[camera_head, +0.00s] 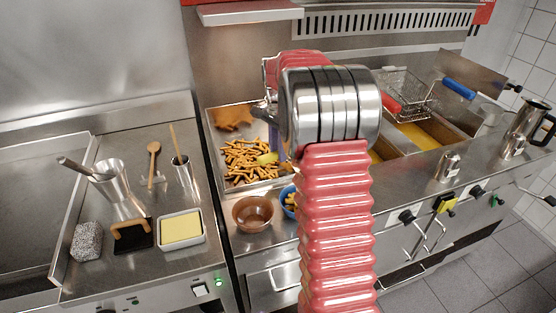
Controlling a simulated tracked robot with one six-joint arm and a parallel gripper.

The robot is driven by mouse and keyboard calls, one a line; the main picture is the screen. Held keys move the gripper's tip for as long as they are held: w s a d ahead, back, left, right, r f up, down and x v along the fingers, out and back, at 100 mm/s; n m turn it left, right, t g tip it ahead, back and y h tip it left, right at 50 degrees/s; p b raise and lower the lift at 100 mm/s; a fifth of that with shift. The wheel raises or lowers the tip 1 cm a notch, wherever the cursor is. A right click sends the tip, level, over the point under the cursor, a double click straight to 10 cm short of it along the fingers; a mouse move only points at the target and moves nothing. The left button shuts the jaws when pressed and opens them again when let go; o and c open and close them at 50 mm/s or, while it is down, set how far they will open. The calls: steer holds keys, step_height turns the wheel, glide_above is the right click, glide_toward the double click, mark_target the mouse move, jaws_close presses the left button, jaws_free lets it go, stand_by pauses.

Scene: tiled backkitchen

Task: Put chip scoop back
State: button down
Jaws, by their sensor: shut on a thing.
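The chip tray (215,118) stands left of my arm's big metal joint, with a heap of chips (248,162) in it. My gripper (263,112) is mostly hidden behind that joint; only a small grey part shows over the tray. It is shut on what seems to be the chip scoop (275,138), of which a narrow purplish strip shows below the gripper. The rest of the scoop is hidden.
A brown bowl (253,214) and a blue container (289,202) stand in front of the tray. Fryer vats with a basket (405,88) are at right. Left counter holds a metal cup (112,178), utensil holder (184,173), butter dish (181,228) and scrubber (87,241).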

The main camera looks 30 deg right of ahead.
steer(key=shift+f, duration=1.85)
steer(key=c, duration=1.5)
jaws_free()
steer(key=shift+c, duration=0.2)
step_height(320, 180, up, 12)
steer(key=shift+a, duration=0.1)
